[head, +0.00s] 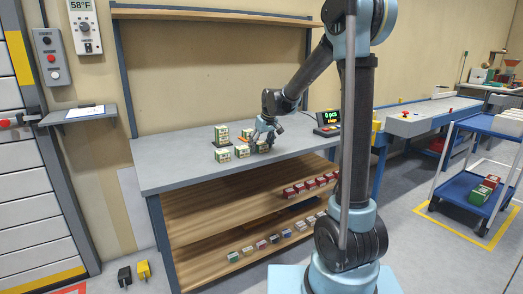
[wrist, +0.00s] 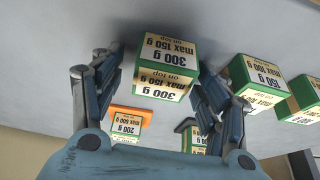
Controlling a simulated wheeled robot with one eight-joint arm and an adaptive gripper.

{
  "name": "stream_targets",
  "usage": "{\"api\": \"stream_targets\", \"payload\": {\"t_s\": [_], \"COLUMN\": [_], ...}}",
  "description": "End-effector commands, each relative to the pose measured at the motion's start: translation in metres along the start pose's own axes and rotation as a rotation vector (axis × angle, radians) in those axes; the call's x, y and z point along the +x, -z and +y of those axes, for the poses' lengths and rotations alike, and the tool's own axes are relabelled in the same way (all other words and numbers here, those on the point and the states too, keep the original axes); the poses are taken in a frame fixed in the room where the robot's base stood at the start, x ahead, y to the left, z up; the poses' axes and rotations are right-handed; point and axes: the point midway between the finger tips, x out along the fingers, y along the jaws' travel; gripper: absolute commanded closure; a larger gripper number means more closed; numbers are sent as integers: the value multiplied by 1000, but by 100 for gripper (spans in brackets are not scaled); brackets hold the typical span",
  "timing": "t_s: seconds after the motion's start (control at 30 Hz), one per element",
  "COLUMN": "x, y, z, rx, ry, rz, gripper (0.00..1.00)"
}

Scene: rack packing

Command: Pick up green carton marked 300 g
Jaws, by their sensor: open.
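The green carton marked 300 g (wrist: 165,72) shows in the wrist view with cream labels reading "300 g, max 150 g on top". My gripper (wrist: 155,65) is open, with one finger on each side of this carton. Gaps show at least partly between the fingers and its sides. In the head view my gripper (head: 264,137) is low over the grey tabletop, and the carton (head: 262,147) is partly hidden beneath it.
A 150 g carton (wrist: 258,82) and another carton (wrist: 302,100) stand to the right in the wrist view. A 200 g carton (wrist: 127,123) is by an orange piece. A display (head: 328,117) is on the grey table (head: 175,177). Lower shelves hold red boxes (head: 300,188).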

Motion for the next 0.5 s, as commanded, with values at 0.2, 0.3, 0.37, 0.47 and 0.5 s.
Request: {"api": "stream_targets", "payload": {"t_s": [0.2,0.3,0.37,0.47,0.5], "x": [0,0,0,0,0], "y": [0,0,0,0,0], "z": [0,0,0,0,0], "rx": [0,0,0,0,0], "ry": [0,0,0,0,0], "rz": [0,0,0,0,0], "gripper": [50,72,86,89,89]}}
